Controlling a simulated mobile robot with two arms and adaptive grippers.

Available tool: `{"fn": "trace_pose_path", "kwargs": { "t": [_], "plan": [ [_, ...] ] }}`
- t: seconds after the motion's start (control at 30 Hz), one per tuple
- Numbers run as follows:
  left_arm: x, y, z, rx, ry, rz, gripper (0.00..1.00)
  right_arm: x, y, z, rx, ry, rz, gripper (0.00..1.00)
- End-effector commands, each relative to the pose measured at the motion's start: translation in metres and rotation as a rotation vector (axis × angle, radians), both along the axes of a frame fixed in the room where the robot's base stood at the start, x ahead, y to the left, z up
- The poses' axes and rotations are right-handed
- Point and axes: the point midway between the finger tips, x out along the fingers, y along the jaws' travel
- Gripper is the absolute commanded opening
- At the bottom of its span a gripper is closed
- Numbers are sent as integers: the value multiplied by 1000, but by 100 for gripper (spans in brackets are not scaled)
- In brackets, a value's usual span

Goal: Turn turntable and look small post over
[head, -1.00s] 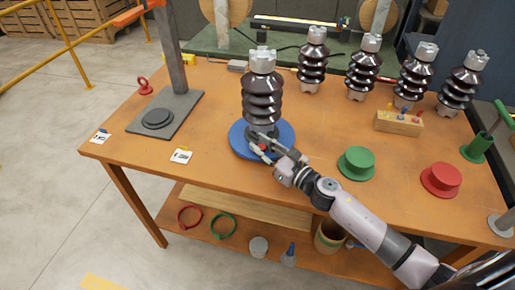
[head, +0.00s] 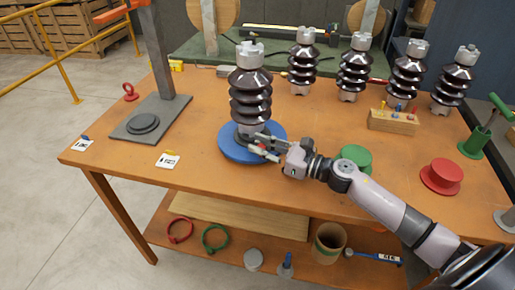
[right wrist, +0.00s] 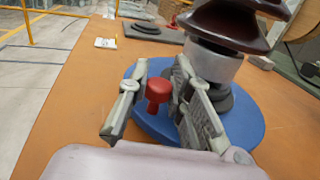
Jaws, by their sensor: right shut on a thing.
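The blue turntable (head: 231,152) lies on the orange workbench and also shows in the right wrist view (right wrist: 243,126). A brown ribbed post (head: 250,96) with grey metal ends stands upright on it; its lower part shows in the right wrist view (right wrist: 213,64). My right gripper (head: 263,147) reaches over the turntable's right front part, beside the post's foot. In the right wrist view, the red knob (right wrist: 158,90) on the turntable is between its two fingers, and the gripper is shut on it. My left gripper is not in view.
Several similar posts (head: 354,66) stand along the bench's back. A wooden block with coloured pegs (head: 393,121), a green spool (head: 357,157) partly behind my arm and a red spool (head: 440,176) are to the right. A grey stand (head: 150,117) is at left. The front left bench top is mostly clear.

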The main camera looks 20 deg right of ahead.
Motion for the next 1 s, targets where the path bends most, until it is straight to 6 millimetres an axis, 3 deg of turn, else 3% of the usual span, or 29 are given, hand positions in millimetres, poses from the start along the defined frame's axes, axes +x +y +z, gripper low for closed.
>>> {"fn": "trace_pose_path", "kwargs": {
  "t": [0.3, 0.33, 0.6, 1.0],
  "plan": [
    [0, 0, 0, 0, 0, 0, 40, -1, 0, -1, 0, 3, 2, 0],
    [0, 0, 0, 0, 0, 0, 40, -1, 0, -1, 0, 3, 2, 20],
    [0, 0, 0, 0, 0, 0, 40, 0, 0, 0, 0, 1, 1, 38],
    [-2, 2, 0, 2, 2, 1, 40, -4, -3, -1, 0, 1, 1, 39]
  ]
}}
